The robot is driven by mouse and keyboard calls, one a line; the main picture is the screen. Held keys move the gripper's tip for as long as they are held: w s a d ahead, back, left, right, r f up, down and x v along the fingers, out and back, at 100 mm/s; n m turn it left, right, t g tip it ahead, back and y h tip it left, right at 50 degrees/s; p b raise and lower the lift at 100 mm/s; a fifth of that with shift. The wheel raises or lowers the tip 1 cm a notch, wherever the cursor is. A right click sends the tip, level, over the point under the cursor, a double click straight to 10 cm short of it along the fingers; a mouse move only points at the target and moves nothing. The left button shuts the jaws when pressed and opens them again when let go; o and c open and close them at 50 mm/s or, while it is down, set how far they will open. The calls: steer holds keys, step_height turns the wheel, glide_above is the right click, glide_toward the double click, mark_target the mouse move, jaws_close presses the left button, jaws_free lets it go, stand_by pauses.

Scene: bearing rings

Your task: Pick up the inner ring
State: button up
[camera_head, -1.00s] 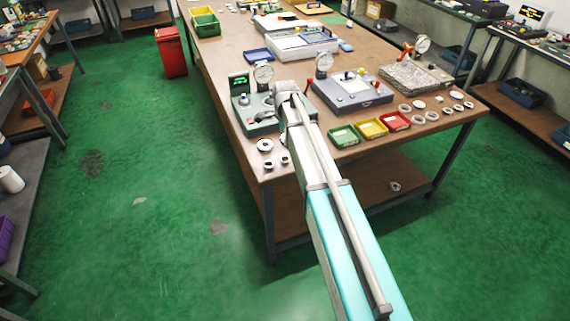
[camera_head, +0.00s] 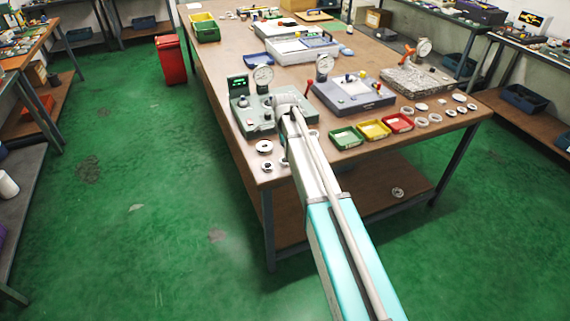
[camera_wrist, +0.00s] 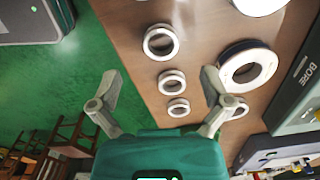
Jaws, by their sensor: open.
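Several pale metal rings lie on the brown table top. In the wrist view, a larger ring (camera_wrist: 160,42), a mid-sized ring (camera_wrist: 172,82) and a small ring (camera_wrist: 178,107) form a line between the fingers. I cannot tell which is the inner ring. In the head view, two rings (camera_head: 265,147) (camera_head: 267,166) show at the table's near left corner; another is partly behind my arm. My gripper (camera_wrist: 160,76) is open and empty, its fingers spread on either side of this line. In the head view my arm hides the gripper.
A wide ring with a dark edge (camera_wrist: 248,65) lies right of the fingers, beside a grey block marked BORE (camera_wrist: 300,85). A gauge device (camera_head: 255,115) stands behind the corner rings. Green (camera_head: 346,138), yellow (camera_head: 373,129) and red (camera_head: 398,122) trays sit right of my arm.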

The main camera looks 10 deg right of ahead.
steer(key=shift+f, duration=0.1)
steer(key=shift+d+f+b, duration=0.1)
steer(key=shift+f+b, duration=2.4)
steer(key=shift+b, duration=0.15)
steer(key=c, duration=1.3)
steer(key=shift+o, duration=0.2)
steer(key=shift+r, duration=0.15)
step_height(320, 180, up, 3)
steer(key=p, duration=0.3)
steer(key=shift+f, duration=0.2)
steer(key=s+r+p, duration=1)
steer(key=s, duration=0.4)
steer(key=shift+d, duration=0.45)
steer(key=shift+r, duration=0.1)
